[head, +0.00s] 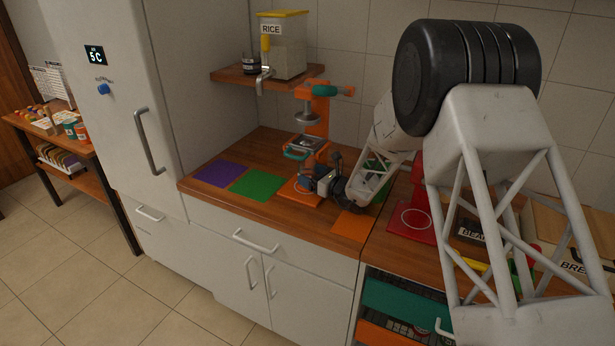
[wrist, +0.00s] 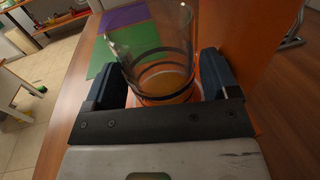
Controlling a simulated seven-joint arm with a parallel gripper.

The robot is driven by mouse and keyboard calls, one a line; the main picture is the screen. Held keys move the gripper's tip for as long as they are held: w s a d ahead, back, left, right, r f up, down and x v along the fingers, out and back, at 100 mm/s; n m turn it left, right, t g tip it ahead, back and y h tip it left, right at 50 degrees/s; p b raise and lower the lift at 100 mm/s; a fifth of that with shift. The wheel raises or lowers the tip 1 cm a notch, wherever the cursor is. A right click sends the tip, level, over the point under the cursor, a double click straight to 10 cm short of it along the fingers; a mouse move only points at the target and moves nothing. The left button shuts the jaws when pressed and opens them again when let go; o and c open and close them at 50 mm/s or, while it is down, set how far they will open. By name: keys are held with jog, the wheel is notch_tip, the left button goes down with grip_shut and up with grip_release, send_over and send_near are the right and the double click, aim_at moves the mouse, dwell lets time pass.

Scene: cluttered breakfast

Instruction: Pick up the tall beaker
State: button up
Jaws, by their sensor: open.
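The tall beaker (wrist: 152,48) is clear glass with dark rings and shows in the wrist view, upright on an orange surface. My gripper (wrist: 163,75) is open, with one dark blue finger on each side of the beaker's lower part. A small gap shows by the right finger; I cannot tell if the left finger touches. In the head view my gripper (head: 316,184) is low at the orange machine (head: 318,118), above its orange base (head: 297,190). I cannot make out the beaker clearly there.
The machine has a metal dome (head: 308,117) and a teal-handled part above my gripper. Purple (head: 218,173), green (head: 257,185) and orange (head: 350,225) mats lie on the wooden counter. A shelf (head: 238,75) holds a rice dispenser (head: 284,50). A red machine (head: 409,222) stands right.

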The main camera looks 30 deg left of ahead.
jog(key=shift+a, duration=0.25)
jog(key=shift+c, duration=0.2)
jog(key=c, duration=0.7)
